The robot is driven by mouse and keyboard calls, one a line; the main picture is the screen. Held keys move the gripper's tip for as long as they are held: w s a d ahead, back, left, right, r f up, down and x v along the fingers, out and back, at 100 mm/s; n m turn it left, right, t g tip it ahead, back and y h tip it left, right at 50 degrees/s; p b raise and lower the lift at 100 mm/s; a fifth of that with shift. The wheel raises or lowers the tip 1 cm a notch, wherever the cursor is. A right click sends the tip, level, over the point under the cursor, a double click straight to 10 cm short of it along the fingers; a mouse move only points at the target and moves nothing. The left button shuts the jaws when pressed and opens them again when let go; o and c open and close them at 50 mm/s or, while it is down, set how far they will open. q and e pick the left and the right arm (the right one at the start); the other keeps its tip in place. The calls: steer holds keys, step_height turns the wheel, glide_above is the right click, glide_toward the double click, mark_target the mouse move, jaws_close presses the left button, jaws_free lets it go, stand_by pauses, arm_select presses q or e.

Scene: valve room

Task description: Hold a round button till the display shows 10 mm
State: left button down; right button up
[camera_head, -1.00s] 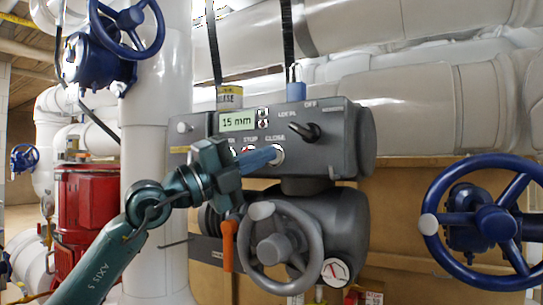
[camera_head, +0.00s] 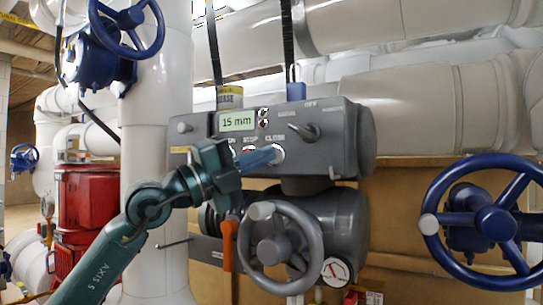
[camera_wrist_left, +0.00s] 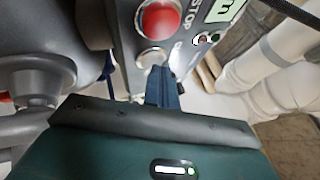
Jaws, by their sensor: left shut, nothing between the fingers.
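The grey control box (camera_head: 345,140) carries a small display (camera_head: 238,121) that reads 15 mm. Under it is a row of round buttons, with STOP and CLOSE labels legible. My left gripper (camera_head: 274,155) is shut and empty, its blue fingertips at the CLOSE button (camera_head: 279,154). In the left wrist view the fingertips (camera_wrist_left: 160,80) overlap the lower edge of a grey round button (camera_wrist_left: 152,57); I cannot tell if they press it. The red STOP button (camera_wrist_left: 160,20) is beside it. The gripper hides part of the button row. My right gripper is not in view.
A selector knob (camera_head: 305,131) sits right of the buttons. A grey handwheel (camera_head: 279,245) and an orange lever (camera_head: 229,245) are below the box. A blue handwheel (camera_head: 490,222) stands at right, and white pipes (camera_head: 155,200) run behind.

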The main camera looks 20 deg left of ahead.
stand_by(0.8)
arm_select(q)
steer(key=shift+s+a+b, duration=0.1)
steer(key=shift+s+b, duration=0.3)
steer(key=shift+s, duration=0.4)
steer(key=s, duration=0.1)
steer(key=s+b, duration=0.1)
steer(key=s, duration=0.1)
steer(key=s+b, duration=0.1)
steer(key=s, duration=0.1)
steer(key=shift+a, duration=0.35)
